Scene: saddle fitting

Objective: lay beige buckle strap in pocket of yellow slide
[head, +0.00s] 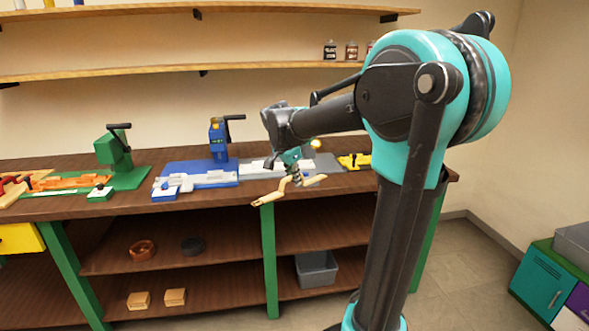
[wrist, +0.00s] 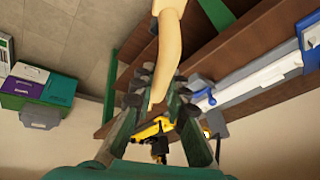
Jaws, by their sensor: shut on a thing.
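The beige buckle strap (head: 271,194) hangs in front of the bench edge in the head view, angled down to the left. My gripper (head: 294,177) is shut on it. In the wrist view the strap (wrist: 167,45) runs from the top edge down between the fingertips of my gripper (wrist: 155,98). The yellow slide (head: 355,161) lies on the bench top to the right of my gripper, partly behind my arm. Yellow parts, apparently of this slide, also show in the wrist view (wrist: 153,131), beyond the fingers. Its pocket cannot be made out.
The wooden bench (head: 150,210) carries a blue fixture (head: 200,174), a grey fixture (head: 262,167), a green press (head: 118,160) and an orange fixture (head: 75,182). A grey bin (head: 316,269) stands on the lower shelf. Cabinets (head: 545,280) stand at the right, with open floor between.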

